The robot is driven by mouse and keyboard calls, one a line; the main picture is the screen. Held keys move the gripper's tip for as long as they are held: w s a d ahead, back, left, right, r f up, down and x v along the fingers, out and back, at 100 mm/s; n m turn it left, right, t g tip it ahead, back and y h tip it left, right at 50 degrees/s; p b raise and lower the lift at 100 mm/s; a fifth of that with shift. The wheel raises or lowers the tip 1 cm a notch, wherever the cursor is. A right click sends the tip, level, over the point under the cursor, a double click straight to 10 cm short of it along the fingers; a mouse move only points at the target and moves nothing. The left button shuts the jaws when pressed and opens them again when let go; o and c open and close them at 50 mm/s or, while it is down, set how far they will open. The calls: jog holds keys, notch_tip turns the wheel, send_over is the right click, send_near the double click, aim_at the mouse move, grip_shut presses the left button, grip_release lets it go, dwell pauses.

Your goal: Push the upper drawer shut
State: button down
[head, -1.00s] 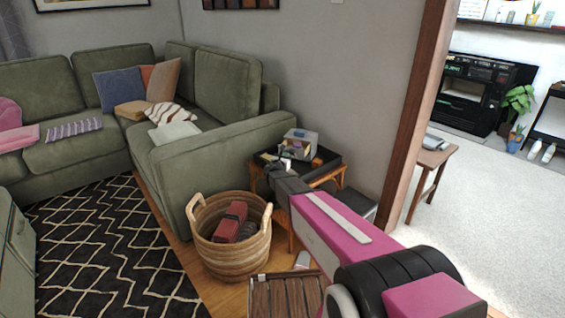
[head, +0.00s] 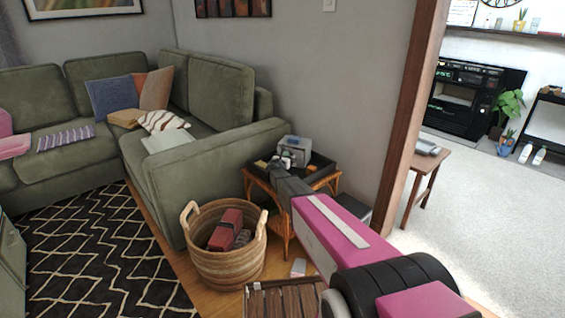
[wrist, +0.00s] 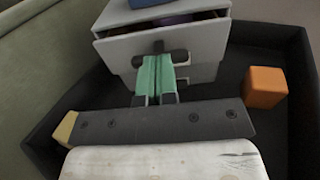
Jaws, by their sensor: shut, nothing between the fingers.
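A small grey drawer unit (wrist: 212,72) stands in a black tray, and in the head view it (head: 296,144) sits on the side table. Its upper drawer (wrist: 205,42) stands partly open, with a dark gap and something purple inside behind the front. A dark handle (wrist: 148,47) is on that front. My gripper (wrist: 158,60) is shut and empty, its green fingertips at the upper drawer's handle, seemingly touching it. In the head view my gripper (head: 286,164) hides part of the unit's front.
The black tray (wrist: 284,120) has raised walls around the unit. An orange block (wrist: 264,87) lies right of it and a yellow block (wrist: 66,128) lies left. A blue thing (wrist: 150,3) is on top. The green sofa (head: 215,155), wicker basket (head: 228,262) and wall stand close by.

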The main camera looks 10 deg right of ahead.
jog(key=shift+x, duration=1.15)
jog(key=shift+s, duration=0.1)
jog(key=v, duration=1.4)
jog(key=s+d+f+m+g, duration=0.1)
jog(key=s+d+m+g, duration=0.45)
jog(key=s+m, duration=0.45)
jog(key=s+d+m+g, duration=0.5)
jog(key=s+d+m, duration=0.25)
jog(key=s, duration=0.45)
jog(key=s+a+m+g+y, duration=0.2)
jog(key=s+m, duration=0.4)
jog(key=s, duration=0.3)
jog(key=s+a+m+g+y, duration=0.3)
jog(key=s+m+y, duration=0.3)
jog(key=s, duration=0.4)
jog(key=shift+s+a+r+m+y, duration=0.25)
jog(key=shift+a+m+y, duration=0.15)
jog(key=shift+a, duration=0.25)
